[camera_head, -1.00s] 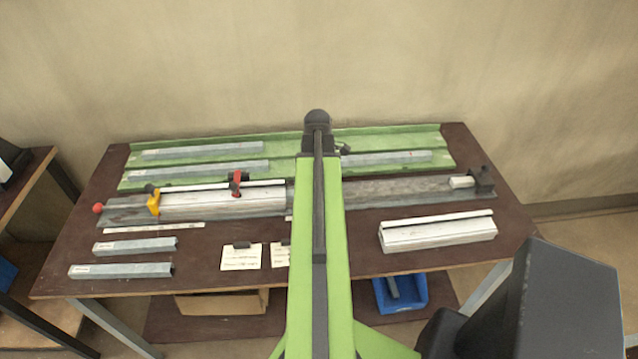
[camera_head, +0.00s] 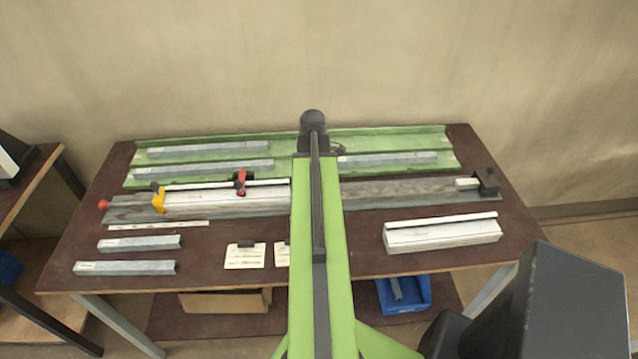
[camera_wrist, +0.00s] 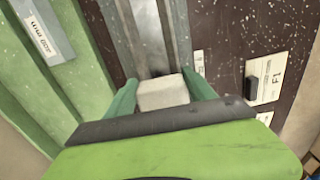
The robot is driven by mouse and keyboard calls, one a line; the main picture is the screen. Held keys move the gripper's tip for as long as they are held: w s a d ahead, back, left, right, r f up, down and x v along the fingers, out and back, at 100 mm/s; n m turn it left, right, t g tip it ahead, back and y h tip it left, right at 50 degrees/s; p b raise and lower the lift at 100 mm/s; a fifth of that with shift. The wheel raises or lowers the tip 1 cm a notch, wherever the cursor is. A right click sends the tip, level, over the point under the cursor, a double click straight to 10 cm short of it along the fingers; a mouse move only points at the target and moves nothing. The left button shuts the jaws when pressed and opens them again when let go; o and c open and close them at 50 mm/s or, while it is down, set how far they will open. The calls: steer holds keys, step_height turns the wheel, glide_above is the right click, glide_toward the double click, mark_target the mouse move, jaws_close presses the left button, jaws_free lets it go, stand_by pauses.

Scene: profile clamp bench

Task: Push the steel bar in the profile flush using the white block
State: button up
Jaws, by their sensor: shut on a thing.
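My gripper (camera_wrist: 160,92) is shut on the white block (camera_wrist: 163,93) in the wrist view, with a green finger on each side. Ahead of the block a long grey metal strip (camera_wrist: 145,35) runs away, with a small dark spot where it meets the block. I cannot tell whether the block touches it. In the head view my arm hides the gripper and the held block. The pale profile (camera_head: 215,201) lies on the long bed left of my arm, with a yellow clamp (camera_head: 158,200) and a red clamp (camera_head: 240,182) at it. I cannot make out the steel bar inside it.
The bed's right half (camera_head: 400,188) is bare up to a black end stop (camera_head: 487,182) with a light piece against it. A green tray (camera_head: 290,150) with grey bars lies behind. Another pale profile (camera_head: 442,233) lies front right. A label card (camera_head: 245,256) lies front left.

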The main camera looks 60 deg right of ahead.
steer(key=shift+w+a, duration=0.55)
steer(key=shift+w, duration=0.2)
steer(key=shift+w+a, duration=0.55)
steer(key=shift+w, duration=0.2)
steer(key=shift+s+d, duration=0.6)
steer(key=shift+s, duration=0.25)
step_height(320, 180, up, 10)
steer(key=p, duration=1)
steer(key=shift+r, duration=0.1)
